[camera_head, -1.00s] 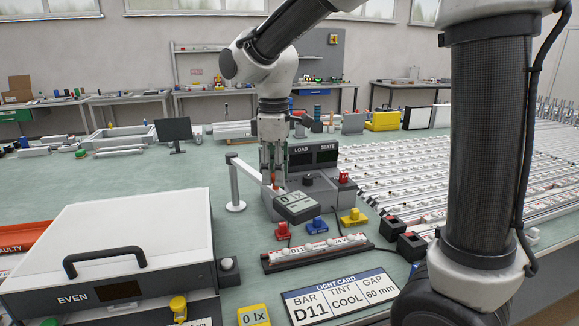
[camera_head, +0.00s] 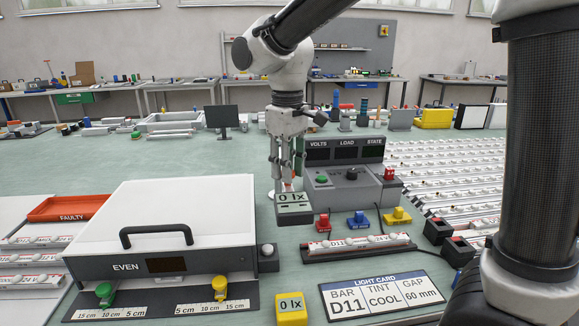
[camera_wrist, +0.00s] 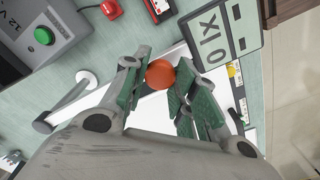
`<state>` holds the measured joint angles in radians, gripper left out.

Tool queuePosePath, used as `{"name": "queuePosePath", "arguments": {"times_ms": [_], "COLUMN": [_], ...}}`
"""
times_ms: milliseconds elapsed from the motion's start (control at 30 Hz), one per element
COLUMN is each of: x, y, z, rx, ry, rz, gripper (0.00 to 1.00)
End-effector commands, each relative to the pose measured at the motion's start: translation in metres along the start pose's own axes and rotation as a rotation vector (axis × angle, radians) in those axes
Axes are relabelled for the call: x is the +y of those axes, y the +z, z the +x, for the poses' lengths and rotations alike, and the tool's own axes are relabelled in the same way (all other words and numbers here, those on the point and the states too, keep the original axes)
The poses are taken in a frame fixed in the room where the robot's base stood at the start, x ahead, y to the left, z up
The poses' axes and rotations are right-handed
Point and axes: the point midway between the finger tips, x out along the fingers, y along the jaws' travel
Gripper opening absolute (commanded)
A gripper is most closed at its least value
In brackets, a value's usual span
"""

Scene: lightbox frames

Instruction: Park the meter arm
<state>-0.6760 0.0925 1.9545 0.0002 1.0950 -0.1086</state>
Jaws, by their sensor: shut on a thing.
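The meter arm ends in a grey meter head reading "0 lx" (camera_head: 294,207). In the head view it hangs just below my gripper (camera_head: 286,180), at the left front of the grey supply box. The wrist view shows the meter head (camera_wrist: 217,38) at the upper right and the arm's white bar running behind my fingers. The post (camera_wrist: 43,126) and its round foot are at the left. An orange knob (camera_wrist: 161,73) sits between the fingertips of my gripper (camera_wrist: 162,82), which is shut on it. In the head view my gripper and the meter head largely hide the bar and post.
The grey supply box (camera_head: 348,190) with displays stands right of the meter head. A white light box marked EVEN (camera_head: 180,220) is at front left. A bar stand (camera_head: 357,248) and light card (camera_head: 372,293) lie in front.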

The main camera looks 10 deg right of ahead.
Motion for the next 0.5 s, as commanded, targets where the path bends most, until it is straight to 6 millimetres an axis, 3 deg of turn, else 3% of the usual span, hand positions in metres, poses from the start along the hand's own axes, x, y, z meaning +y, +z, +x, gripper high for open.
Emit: {"name": "queuePosePath", "arguments": {"times_ms": [67, 100, 200, 500], "x": [0.0003, 0.0003, 0.0003, 0.0003], "y": [-0.0003, -0.0003, -0.0002, -0.0001], "z": [-0.0006, -0.0006, -0.0005, -0.0011], "rx": [0.002, 0.002, 0.001, 0.001], "ry": [0.001, 0.001, 0.001, 0.000], "rz": [-0.001, -0.001, -0.001, -0.001], "gripper": [0.00, 0.35, 0.51, 0.51]}}
